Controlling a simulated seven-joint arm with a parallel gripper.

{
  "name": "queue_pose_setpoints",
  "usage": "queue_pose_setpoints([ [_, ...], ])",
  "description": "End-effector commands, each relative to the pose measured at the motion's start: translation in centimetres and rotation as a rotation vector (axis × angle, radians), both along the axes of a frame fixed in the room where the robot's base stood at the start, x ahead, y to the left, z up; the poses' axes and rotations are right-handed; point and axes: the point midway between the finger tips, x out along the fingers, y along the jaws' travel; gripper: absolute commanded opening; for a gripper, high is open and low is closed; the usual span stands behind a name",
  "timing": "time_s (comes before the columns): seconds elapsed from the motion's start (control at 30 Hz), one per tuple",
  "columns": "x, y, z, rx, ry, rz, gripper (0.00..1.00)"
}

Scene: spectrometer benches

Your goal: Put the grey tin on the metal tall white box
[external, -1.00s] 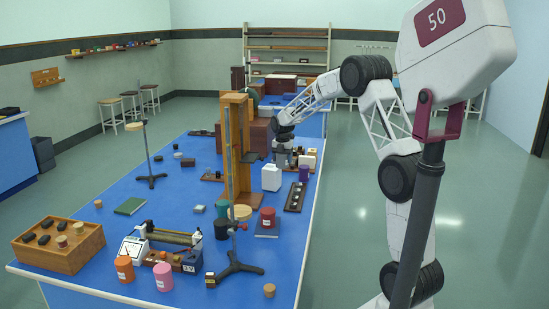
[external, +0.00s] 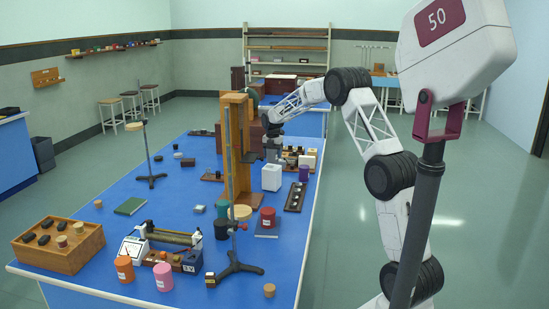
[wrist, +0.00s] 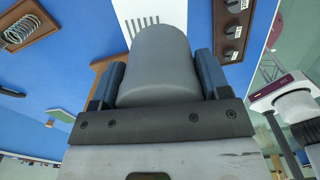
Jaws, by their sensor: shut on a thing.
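The grey tin (wrist: 160,62) fills the middle of the wrist view, a smooth rounded grey body between my two dark blue-grey fingers. My gripper (wrist: 160,85) is shut on it. In the external view my gripper (external: 273,152) hangs just above and behind the tall white box (external: 271,179), and the tin is hard to make out there. The white box stands upright on the blue table. In the wrist view a white slotted surface (wrist: 138,12), apparently the box, shows beyond the tin and is partly hidden by it. I cannot tell whether tin and box touch.
A tall wooden stand (external: 236,150) rises close to the left of my gripper. A dark strip with round knobs (external: 295,197) lies right of the box, with a purple cylinder (external: 304,173) behind it. A red tin (external: 268,217) sits on a blue book nearer the camera.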

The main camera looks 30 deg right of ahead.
Motion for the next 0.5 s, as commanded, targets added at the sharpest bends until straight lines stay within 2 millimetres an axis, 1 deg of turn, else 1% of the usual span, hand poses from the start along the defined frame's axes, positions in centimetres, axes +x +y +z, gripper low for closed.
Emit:
queue_pose_setpoints([
  [0.37, 0.15, -0.02, 0.08, 0.0, -0.001, 0.0, 0.43],
  [0.5, 0.62, -0.07, 0.04, 0.0, -0.001, 0.0, 0.43],
])
